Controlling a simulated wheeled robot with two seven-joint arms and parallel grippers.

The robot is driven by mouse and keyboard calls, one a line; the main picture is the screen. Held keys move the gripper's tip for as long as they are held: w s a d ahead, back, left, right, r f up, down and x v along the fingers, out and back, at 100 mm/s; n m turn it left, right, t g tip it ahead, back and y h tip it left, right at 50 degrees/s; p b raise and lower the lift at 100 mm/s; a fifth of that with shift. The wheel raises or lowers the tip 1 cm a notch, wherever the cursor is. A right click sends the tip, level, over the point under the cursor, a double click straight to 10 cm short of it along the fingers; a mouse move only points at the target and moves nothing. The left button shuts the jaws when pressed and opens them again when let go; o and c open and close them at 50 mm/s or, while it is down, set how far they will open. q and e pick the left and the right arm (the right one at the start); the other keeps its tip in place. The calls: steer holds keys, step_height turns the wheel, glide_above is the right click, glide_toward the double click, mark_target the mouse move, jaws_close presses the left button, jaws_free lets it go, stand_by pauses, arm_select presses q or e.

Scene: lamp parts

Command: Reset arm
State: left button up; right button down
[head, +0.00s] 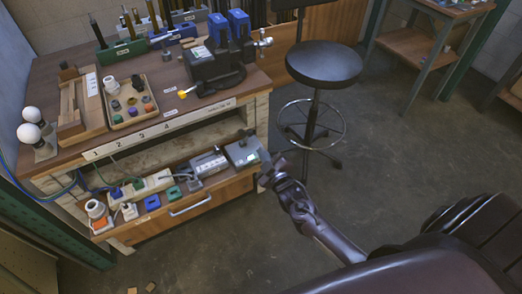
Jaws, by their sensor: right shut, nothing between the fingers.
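My right gripper (264,163) is at the end of the dark arm that comes in from the lower right. It is shut and empty. It is in front of the right end of the open drawer (190,208), close in the picture to a grey box (241,151); I cannot tell whether they touch. My left gripper is not in view. Two white bulbs (30,135) stand at the left end of the workbench top (150,68). A tray (117,121) beside them holds several small parts.
The drawer holds power strips, blocks and a socket (95,208). A round black stool (323,63) stands right of the bench. Open floor (400,130) lies to the right.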

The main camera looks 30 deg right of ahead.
steer(key=s+a+f+m+g, duration=0.1)
steer(key=s+f+g, duration=0.3)
steer(key=s+f, duration=0.65)
steer(key=s+a+f+m+g, duration=0.15)
steer(key=s+f+g, duration=0.25)
steer(key=s+f, duration=0.7)
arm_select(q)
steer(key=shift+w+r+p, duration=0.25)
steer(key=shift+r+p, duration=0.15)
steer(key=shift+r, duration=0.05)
arm_select(e)
steer(key=s+f+m+g, duration=0.1)
steer(key=s+f+g, duration=0.1)
steer(key=s+f, duration=0.3)
steer(key=s+a+f+m+g, duration=0.1)
steer(key=s+f+g, duration=0.2)
steer(key=s, duration=0.9)
steer(key=s+f+m+g, duration=0.1)
steer(key=s+f+g, duration=0.2)
steer(key=s+f, duration=0.4)
steer(key=shift+s+a, duration=0.3)
steer(key=shift+s, duration=0.55)
